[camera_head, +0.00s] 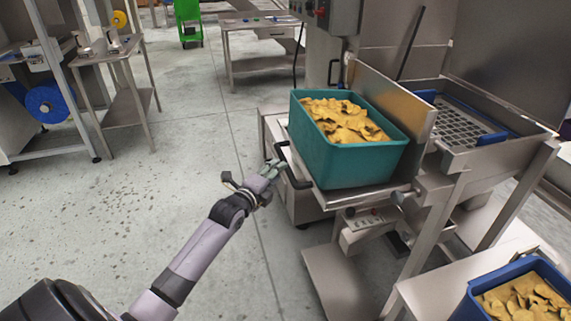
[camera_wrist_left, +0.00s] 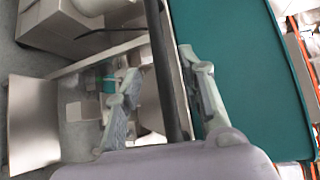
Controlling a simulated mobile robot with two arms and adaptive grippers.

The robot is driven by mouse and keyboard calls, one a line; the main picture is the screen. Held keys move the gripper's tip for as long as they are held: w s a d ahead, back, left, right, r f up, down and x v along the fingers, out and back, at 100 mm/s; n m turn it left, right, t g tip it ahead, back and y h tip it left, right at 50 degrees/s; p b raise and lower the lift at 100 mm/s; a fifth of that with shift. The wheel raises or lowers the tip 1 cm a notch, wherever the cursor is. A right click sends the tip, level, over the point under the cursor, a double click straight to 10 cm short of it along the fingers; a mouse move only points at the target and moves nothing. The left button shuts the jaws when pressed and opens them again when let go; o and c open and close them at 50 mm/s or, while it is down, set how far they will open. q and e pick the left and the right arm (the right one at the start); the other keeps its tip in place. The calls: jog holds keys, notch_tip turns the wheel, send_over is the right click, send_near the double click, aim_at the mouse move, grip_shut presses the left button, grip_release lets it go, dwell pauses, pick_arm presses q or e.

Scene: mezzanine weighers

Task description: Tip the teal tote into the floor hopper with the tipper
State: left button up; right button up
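The teal tote (camera_head: 345,165), full of yellow chip-like pieces (camera_head: 342,120), sits upright on the tipper's steel platform (camera_head: 370,193). Its teal wall also fills the upper right of the left wrist view (camera_wrist_left: 245,75). A black bar handle (camera_head: 290,170) sticks out at the tipper's left side. My left gripper (camera_head: 270,172) is at this handle. In the left wrist view its open fingers (camera_wrist_left: 160,75) stand on either side of the black bar (camera_wrist_left: 166,80), with a gap on the left. The hopper (camera_head: 480,158) with a grate (camera_head: 465,122) is right of the tote. My right gripper is not in view.
A blue tote (camera_head: 470,308) of similar pieces stands on a steel surface at bottom right. A control box (camera_head: 330,15) is above the tipper. Steel tables (camera_head: 262,24) stand further back. The grey floor (camera_head: 190,130) left of the tipper is clear.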

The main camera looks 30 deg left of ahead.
pick_arm(q)
jog(key=w, duration=0.4)
jog(key=w+f, duration=0.1)
jog(key=w, duration=0.1)
jog(key=shift+w+a, duration=0.15)
jog(key=shift+a, duration=0.1)
jog(key=shift+c, duration=0.3)
grip_shut()
dwell(0.4)
